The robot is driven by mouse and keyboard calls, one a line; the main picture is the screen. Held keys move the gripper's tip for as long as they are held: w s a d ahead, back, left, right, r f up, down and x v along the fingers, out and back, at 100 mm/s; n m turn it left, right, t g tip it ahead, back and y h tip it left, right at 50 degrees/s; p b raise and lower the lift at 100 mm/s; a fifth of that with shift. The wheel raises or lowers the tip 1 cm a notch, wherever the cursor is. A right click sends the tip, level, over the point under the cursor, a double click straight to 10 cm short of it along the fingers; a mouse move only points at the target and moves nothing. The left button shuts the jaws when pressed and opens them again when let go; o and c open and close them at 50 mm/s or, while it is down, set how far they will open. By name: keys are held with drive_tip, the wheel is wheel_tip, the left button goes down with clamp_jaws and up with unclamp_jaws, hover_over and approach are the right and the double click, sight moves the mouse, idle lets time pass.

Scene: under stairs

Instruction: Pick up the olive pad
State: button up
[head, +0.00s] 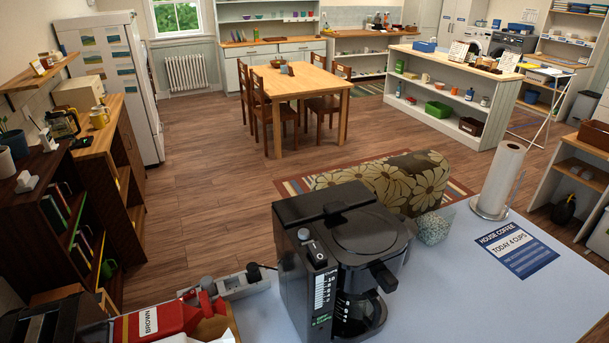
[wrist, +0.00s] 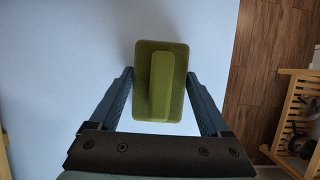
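The olive pad (wrist: 144,85) shows in the wrist view as an upright green rectangle with rounded corners and a raised lighter strip along its middle. It is over a pale blue surface (wrist: 70,60). My gripper (wrist: 160,73) has its two blue fingers apart, one on each side of the pad, with the pad's lower part between them. The fingers look very close to the pad's sides; I cannot tell whether they touch it. I do not make out the pad or my gripper in the head view.
A wooden rack (wrist: 295,115) stands on the floor at right in the wrist view.

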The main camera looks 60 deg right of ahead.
drive_tip(key=c, duration=0.4)
drive_tip(key=shift+r, duration=0.1)
wheel_tip(320, 180, up, 10)
drive_tip(key=shift+f, duration=0.1)
